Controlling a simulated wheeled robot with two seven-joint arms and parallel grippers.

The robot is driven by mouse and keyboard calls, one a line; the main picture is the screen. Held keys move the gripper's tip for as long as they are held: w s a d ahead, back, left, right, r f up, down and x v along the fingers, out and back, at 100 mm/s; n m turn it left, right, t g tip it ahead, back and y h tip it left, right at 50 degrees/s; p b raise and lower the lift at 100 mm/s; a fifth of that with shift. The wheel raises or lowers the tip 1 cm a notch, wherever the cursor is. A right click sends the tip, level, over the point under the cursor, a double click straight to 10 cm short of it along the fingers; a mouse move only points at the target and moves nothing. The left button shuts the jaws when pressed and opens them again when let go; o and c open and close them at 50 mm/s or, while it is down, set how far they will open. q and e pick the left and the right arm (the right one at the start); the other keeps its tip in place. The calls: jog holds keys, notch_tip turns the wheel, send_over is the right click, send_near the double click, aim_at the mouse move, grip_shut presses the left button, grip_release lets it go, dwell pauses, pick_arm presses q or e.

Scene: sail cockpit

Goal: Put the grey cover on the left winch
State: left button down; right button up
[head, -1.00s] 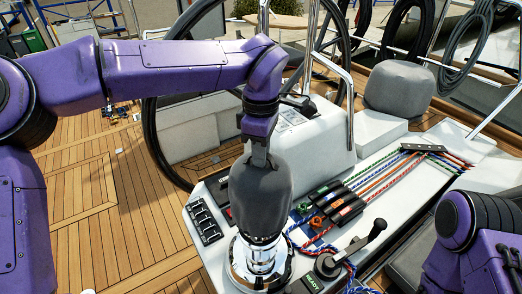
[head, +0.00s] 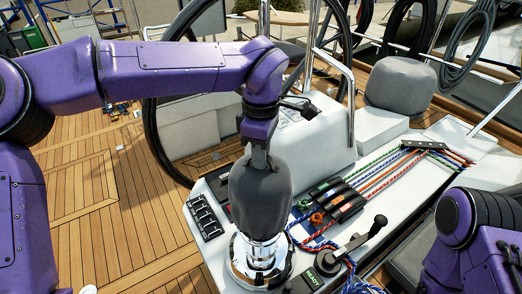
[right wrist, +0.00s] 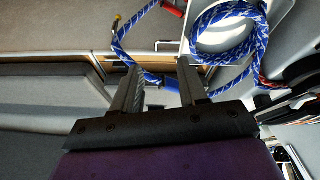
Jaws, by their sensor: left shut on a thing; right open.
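The grey cover (head: 261,200) hangs from my left gripper (head: 259,160), which is shut on its top. The cover is upright, directly over the chrome left winch (head: 260,262). Its lower edge meets or hides the top of the winch drum; I cannot tell whether it touches. The shiny lower drum and wide base of the winch stay bare. My right gripper (right wrist: 160,92) is open and empty in the right wrist view, with a blue-and-white rope beyond its fingers. In the head view only part of my right arm shows at the lower right.
A second grey cover (head: 401,87) sits at the back right. Rope clutches (head: 335,200) with coloured ropes lie right of the winch, near a black-handled lever (head: 362,240). A switch panel (head: 205,217) is at the left. The steering wheel (head: 150,120) stands behind my left arm.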

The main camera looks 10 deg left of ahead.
pick_arm(q)
jog(key=shift+f+b, duration=0.7)
jog(key=shift+f, duration=1.15)
jog(key=shift+f+b, duration=1.45)
jog(key=shift+f, duration=1.5)
jog(key=shift+f+b, duration=1.75)
jog(key=shift+f, duration=2.45)
